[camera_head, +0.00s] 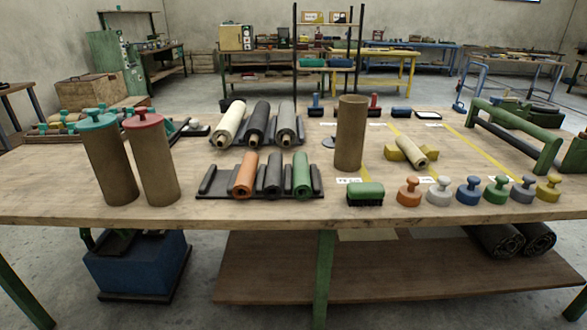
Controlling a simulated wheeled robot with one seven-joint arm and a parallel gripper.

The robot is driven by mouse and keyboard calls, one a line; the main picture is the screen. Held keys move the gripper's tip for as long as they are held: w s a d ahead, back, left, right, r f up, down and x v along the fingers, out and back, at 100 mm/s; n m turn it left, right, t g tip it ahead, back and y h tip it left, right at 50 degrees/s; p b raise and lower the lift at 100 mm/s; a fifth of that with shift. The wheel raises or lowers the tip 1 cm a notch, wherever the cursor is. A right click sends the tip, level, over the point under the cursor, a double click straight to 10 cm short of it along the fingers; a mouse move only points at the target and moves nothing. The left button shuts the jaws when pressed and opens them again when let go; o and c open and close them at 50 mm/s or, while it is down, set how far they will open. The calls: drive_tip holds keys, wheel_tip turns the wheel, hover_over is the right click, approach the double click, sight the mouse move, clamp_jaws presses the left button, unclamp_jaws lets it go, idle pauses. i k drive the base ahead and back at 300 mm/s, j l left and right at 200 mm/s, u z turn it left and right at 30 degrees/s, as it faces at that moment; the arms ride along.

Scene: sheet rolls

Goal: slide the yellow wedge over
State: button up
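The yellow wedge (394,154) is on the right half of the wooden table, behind the row of knobbed stoppers. A small cream roll (411,150) lies slantwise across it and hides its middle, so yellow shows on both sides of the roll. I cannot tell whether it is one piece or two. A yellow line on the tabletop runs close by it. My gripper is not in view.
A tall brown tube (350,134) stands left of the wedge. A green-topped brush (366,194) and several coloured stoppers (440,191) line the front edge. A green rail frame (514,137) is at right. Racks of rolls (206,181) lie left of centre.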

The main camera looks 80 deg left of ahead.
sight(430, 152)
drive_tip(key=u, duration=2.9)
